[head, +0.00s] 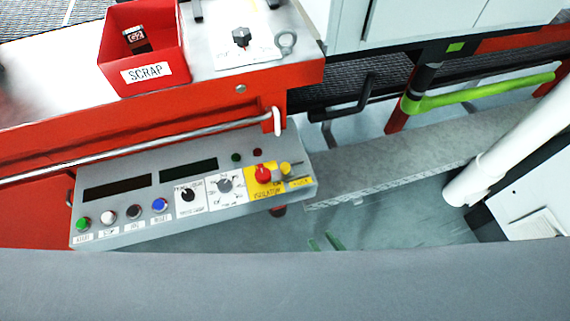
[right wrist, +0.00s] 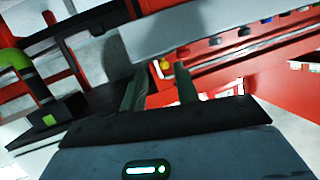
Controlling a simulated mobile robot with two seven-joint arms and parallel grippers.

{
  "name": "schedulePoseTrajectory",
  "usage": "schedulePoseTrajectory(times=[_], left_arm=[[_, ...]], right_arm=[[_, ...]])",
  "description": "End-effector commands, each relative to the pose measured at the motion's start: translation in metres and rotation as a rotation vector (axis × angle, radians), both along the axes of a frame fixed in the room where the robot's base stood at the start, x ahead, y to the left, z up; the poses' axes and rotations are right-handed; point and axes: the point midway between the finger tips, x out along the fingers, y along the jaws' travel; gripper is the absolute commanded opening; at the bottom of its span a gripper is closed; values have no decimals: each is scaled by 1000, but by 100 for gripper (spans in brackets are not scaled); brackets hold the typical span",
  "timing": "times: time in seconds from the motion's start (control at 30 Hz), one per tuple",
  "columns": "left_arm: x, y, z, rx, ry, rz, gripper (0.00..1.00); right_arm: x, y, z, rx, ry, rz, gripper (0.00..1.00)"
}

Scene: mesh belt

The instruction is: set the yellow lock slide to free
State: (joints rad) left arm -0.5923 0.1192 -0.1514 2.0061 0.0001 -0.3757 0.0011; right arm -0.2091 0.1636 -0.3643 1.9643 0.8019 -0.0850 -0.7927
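The yellow lock slide (head: 286,169) is a small yellow piece at the right end of the grey control panel (head: 130,231), just right of a red knob (head: 263,174) on a yellow plate. Its lettering is too small to read, so I cannot tell its setting. My right gripper (head: 325,242) shows only its dark green fingertips, below and right of the panel, apart from the slide. In the right wrist view its two fingers (right wrist: 160,80) stand apart with nothing held. A small red and yellow spot (right wrist: 166,66) shows beyond the gap between them. My left gripper is not in view.
The panel also carries several buttons, a black selector (head: 188,195) and a grey selector (head: 225,185). A metal rail (head: 150,152) runs above it. A red SCRAP bin (head: 143,50) stands on the machine. A grey ledge (head: 400,160) lies right of the panel.

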Motion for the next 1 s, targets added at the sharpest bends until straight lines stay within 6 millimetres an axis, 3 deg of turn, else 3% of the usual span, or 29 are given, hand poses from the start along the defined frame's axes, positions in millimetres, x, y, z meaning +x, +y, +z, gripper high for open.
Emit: schedulePoseTrajectory(times=[0.03, 0.2, 0.43, 0.6, 1.0], left_arm=[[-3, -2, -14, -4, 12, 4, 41], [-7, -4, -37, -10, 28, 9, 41], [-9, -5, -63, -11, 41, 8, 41], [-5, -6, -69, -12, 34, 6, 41], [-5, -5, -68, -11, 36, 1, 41]], right_arm=[[13, 8, -4, 18, -43, 4, 31], [55, 26, 8, 51, -188, -8, 31], [100, 43, 17, 49, -295, -37, 31], [116, 50, 19, 32, -317, -42, 31], [128, 56, 22, 26, -322, -43, 31]])
